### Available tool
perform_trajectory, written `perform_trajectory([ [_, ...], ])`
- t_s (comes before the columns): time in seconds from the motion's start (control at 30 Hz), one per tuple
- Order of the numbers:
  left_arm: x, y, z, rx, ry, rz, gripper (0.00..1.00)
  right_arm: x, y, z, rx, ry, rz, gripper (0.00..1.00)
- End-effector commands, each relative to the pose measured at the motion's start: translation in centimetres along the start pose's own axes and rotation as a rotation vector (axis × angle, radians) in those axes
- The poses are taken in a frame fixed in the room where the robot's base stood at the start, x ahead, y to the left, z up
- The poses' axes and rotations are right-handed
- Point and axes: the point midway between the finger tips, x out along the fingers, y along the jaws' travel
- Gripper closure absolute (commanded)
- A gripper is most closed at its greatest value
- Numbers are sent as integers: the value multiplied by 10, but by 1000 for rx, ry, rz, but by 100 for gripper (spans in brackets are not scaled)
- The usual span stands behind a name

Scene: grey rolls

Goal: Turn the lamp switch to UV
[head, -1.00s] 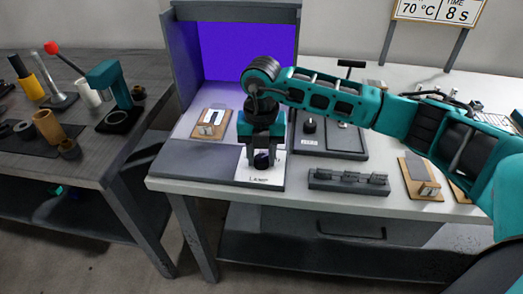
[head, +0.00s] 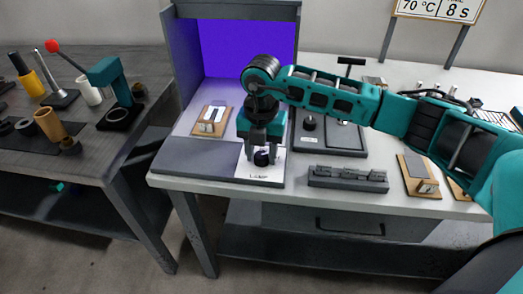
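The lamp switch is a small dark round knob (head: 261,158) on a white plate (head: 245,172) marked with a lamp label, at the front of the booth. The label's finer print is too small to read. My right gripper (head: 262,154) points down over the knob. Its two fingers stand apart, one to each side of the knob, with the knob showing between them; they look clear of it. The lamp booth (head: 240,50) has a bright violet-blue back panel. My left gripper is out of view.
A small wooden board with a white piece (head: 212,120) lies inside the booth. A dark slotted block (head: 348,179) sits right of the switch plate, with a dark tray (head: 330,140) behind it. The left table (head: 75,165) holds tools and rolls.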

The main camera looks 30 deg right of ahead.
Motion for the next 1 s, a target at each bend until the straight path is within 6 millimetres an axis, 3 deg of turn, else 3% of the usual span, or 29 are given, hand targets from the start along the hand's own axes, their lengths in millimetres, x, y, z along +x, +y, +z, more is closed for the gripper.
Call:
perform_trajectory([
  [0.2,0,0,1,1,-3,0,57,0,0,0,-1,0,0,37],
  [0.53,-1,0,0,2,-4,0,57,-8,0,0,-2,-1,1,37],
  [1.0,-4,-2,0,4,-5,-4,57,-103,1,0,-2,-3,3,37],
])
